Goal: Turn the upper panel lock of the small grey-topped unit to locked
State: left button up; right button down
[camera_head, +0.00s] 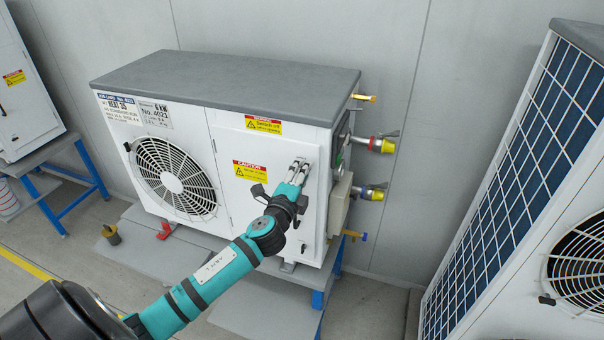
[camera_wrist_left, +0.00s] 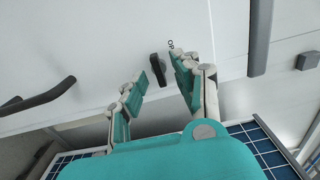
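The small grey-topped unit (camera_head: 225,75) is a white box with a fan grille and a front panel (camera_head: 236,205) on its right half. My left gripper (camera_head: 298,170) is at the upper right of that panel and hides the lock there in the head view. In the left wrist view the lock (camera_wrist_left: 158,69) is a small dark oblong knob on the white panel, slightly tilted from the picture's vertical. Partly covered lettering shows beside it. My left gripper's fingers stand apart, one on each side of the knob in the picture, with visible gaps. My right gripper is out of view.
A dark handle (camera_head: 259,191) projects from the panel left of my gripper. A larger unit with a blue finned side (camera_head: 520,165) stands at right. Another unit on a blue stand is at far left.

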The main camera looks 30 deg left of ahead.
pick_arm(q)
jog(key=shift+s, duration=0.1)
jog(key=v, duration=1.1)
jog(key=shift+s+d, duration=0.2)
jog(key=shift+s, duration=0.2)
